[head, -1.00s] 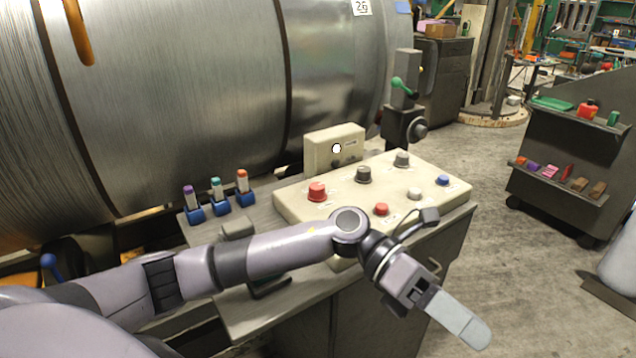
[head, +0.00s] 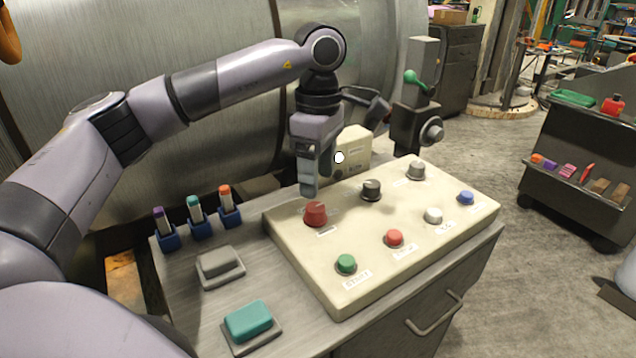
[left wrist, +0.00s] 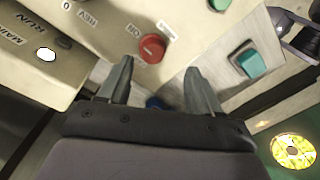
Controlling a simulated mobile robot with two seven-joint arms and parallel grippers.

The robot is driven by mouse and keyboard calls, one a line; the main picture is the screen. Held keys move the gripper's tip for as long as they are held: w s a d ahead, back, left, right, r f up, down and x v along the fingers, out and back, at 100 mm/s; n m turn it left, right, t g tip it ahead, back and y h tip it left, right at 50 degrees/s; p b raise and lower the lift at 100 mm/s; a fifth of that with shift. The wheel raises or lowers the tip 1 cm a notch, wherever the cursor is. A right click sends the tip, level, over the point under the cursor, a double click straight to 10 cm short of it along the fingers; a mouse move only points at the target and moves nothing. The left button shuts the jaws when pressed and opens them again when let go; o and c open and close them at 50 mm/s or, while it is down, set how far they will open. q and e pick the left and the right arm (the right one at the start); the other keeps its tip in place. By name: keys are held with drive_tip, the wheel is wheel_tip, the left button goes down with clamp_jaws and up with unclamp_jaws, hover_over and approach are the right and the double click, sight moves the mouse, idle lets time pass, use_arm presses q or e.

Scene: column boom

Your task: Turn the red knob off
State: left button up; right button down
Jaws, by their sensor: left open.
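The red knob (head: 316,213) stands at the left back of the cream control panel (head: 300,257). It also shows in the left wrist view (left wrist: 152,48), just beyond the fingertips and roughly between them, with small labels beside it. My left gripper (head: 309,192) points down close above the knob in the head view. In the left wrist view its two fingers (left wrist: 157,82) are apart with nothing between them. I cannot tell the exact gap to the knob. The knob's pointer direction is too small to read surely. My right gripper is out of view.
On the panel are a dark knob (head: 371,190), a grey knob (head: 415,170), a green button (head: 346,264), a red button (head: 394,238), a white button (head: 433,215) and a blue button (head: 466,198). A cream box (head: 356,142) stands behind. Marker holders (head: 201,229) stand left.

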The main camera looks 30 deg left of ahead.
sight(316, 206)
use_arm(q)
drive_tip(key=shift+w+a, duration=0.45)
drive_tip(key=shift+s+d+f, duration=0.1)
drive_tip(key=shift+s+f, duration=0.05)
drive_tip(key=shift+f, duration=3.3)
drive_tip(key=c, duration=1)
